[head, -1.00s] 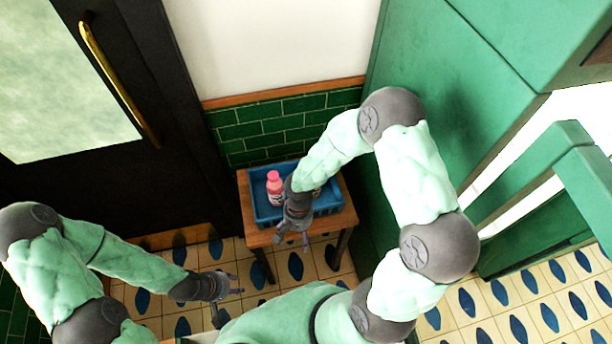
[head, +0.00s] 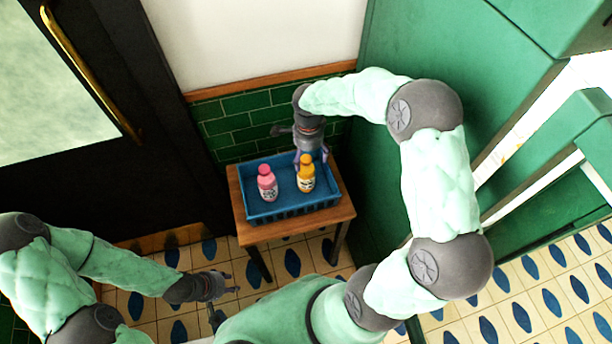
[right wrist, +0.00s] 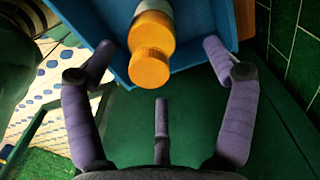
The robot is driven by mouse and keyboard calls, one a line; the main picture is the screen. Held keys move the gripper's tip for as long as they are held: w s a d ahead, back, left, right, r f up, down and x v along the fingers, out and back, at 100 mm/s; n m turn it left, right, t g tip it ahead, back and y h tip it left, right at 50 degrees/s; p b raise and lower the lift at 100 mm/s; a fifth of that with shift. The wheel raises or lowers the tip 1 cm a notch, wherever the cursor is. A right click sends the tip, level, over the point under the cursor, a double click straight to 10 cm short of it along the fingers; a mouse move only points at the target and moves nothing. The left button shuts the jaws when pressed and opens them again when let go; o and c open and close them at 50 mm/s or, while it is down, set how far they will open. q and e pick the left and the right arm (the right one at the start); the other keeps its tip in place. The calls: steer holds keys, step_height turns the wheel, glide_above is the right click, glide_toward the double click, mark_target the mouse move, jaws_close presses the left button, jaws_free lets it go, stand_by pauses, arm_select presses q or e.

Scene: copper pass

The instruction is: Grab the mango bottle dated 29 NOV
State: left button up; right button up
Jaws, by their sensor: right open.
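An orange bottle (head: 306,176) stands upright in a blue crate (head: 262,217). A pink bottle (head: 267,184) stands to its left in the same crate. Both have pale labels, but the dates are too small to read in the head view. My right gripper (head: 311,158) is open at the back of the crate, just behind the orange bottle. In the right wrist view, the orange bottle (right wrist: 152,58) shows cap-first, beyond and between the spread purple fingers, apart from them; its label is hidden there. My left gripper (head: 228,288) hangs low at the left, away from the crate; its finger gap is unclear.
The crate rests on a small wooden table (head: 335,212). A green tiled wall (head: 232,131) stands close behind it, and a green cabinet (head: 408,60) to the right. A dark door (head: 110,170) is at the left. The crate has free space around the bottles.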

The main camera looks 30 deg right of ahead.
mark_target(307, 168)
steer(key=f, duration=0.1)
steer(key=f+b, duration=0.1)
steer(key=f, duration=0.1)
steer(key=f+b, duration=0.1)
steer(key=f, duration=0.1)
steer(key=shift+s+a+f, duration=0.2)
steer(key=shift+s+a, duration=0.05)
steer(key=shift+a, duration=0.15)
steer(key=shift+f, duration=0.35)
steer(key=shift+r, duration=0.1)
steer(key=c, duration=1.6)
